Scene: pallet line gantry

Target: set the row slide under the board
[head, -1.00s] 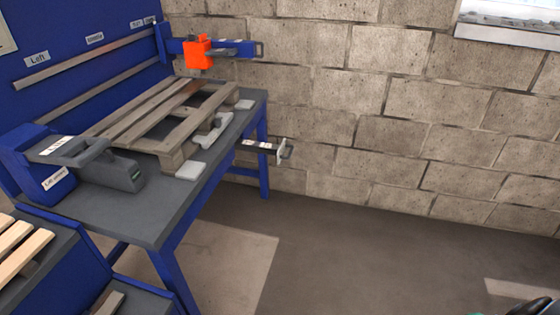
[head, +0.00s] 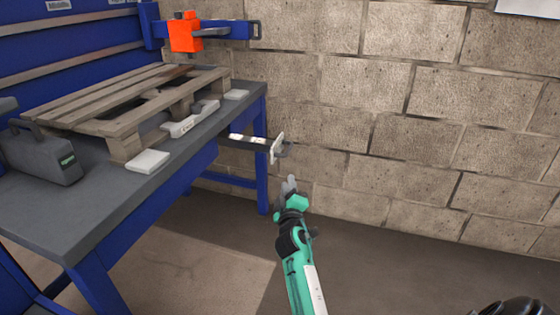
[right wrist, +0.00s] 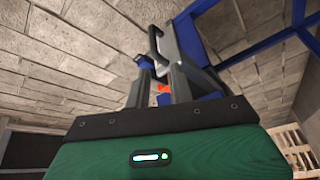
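A dark slide bar (head: 248,142) with white labels sticks out from the bench's right end. It ends in a pale upright plate (head: 276,148) with a dark handle (head: 286,150); which part the task calls the row slide is not marked legibly. The slatted wooden pallet (head: 125,105) lies on the bench top. My right gripper (head: 291,184) is just below and in front of the handle, apart from it. In the right wrist view its fingers (right wrist: 163,82) stand apart with nothing between them, and a dark handle (right wrist: 155,38) shows beyond. My left gripper is out of view.
An orange block (head: 186,33) rides on a blue beam (head: 228,31) above the pallet. A grey box with a handle (head: 45,152) and white blocks (head: 147,161) sit on the grey bench (head: 95,205). The floor right of the bench is clear up to the block wall.

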